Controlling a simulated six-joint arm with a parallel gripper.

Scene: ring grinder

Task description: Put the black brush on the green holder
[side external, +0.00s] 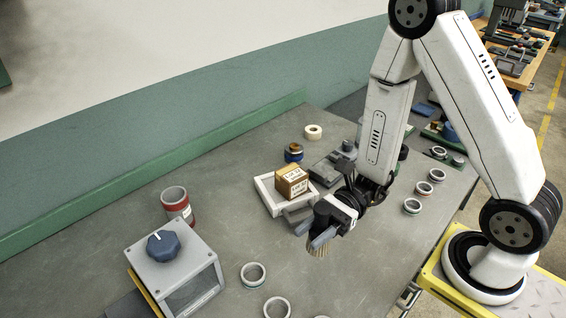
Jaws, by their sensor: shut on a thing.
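My gripper (319,236) is above the grey workbench near the middle of the picture, fingers pointing down. It is shut on a brush (318,250), whose tan bristles show just below the fingers. The brush's black body is mostly hidden by the fingers and wrist. A green piece (432,133), possibly the green holder, lies at the far right of the bench behind my arm. It is partly hidden and small, so I cannot tell its shape. My gripper is well apart from it.
A cardboard box (291,183) sits in a white tray (263,194) just behind my gripper. A grey box with a blue knob (163,243) and a red-banded cylinder (177,206) stand left. Several rings (253,274) lie around. The bench's front middle (345,280) is fairly clear.

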